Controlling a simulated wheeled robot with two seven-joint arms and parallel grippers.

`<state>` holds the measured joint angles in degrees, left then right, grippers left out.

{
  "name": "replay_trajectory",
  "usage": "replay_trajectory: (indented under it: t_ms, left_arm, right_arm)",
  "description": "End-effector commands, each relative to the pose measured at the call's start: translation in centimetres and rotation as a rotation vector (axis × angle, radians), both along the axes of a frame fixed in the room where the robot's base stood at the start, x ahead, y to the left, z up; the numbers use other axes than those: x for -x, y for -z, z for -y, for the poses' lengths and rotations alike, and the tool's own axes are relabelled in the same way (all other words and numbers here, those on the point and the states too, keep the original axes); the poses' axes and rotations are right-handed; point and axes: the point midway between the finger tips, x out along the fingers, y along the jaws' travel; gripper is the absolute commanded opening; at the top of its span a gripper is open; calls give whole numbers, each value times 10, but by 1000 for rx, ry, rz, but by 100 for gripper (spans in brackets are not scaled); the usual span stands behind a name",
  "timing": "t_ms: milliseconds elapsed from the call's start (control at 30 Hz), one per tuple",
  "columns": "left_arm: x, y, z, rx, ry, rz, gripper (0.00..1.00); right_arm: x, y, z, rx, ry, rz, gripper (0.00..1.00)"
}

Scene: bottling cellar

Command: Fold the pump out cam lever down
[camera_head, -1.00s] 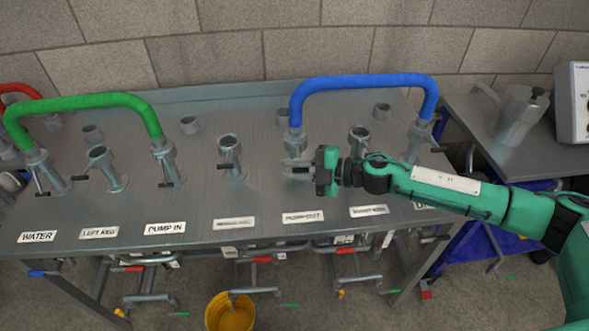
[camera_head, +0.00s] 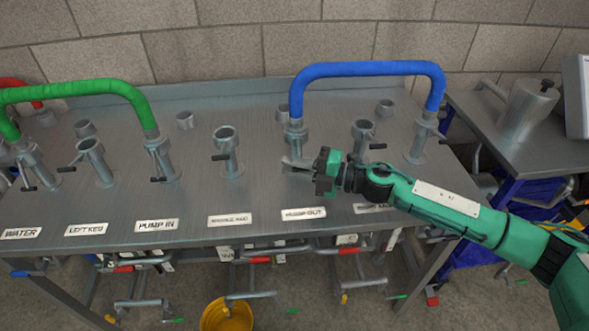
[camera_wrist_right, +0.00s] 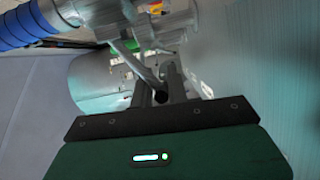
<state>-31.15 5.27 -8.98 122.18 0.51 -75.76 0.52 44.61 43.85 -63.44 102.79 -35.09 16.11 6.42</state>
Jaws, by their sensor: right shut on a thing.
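The pump out port (camera_head: 297,138) stands behind the PUMP OUT label (camera_head: 303,213), with the left end of the blue hose (camera_head: 365,69) on it. My right gripper (camera_head: 297,166) is at the front of this port, coming from the right. In the right wrist view, the metal cam lever (camera_wrist_right: 144,70) runs from the coupling (camera_wrist_right: 150,25) down between my fingers (camera_wrist_right: 174,85). Its dark tip lies between them, and the gripper is shut on it. In the head view the fingers hide most of the lever, so its exact angle is unclear. My left gripper is out of view.
The green hose (camera_head: 75,90) joins ports at the left. An open port (camera_head: 227,150) stands left of pump out, and another (camera_head: 361,138) stands right, close behind my arm. A yellow bucket (camera_head: 227,316) sits on the floor.

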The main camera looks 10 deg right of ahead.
Motion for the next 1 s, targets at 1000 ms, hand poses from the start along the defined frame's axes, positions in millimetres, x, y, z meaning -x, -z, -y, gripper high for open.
replay_trajectory:
  t_ms: [1000]
  left_arm:
    - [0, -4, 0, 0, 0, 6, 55]
  right_arm:
    - [1, 2, 5, 1, 1, 9, 34]
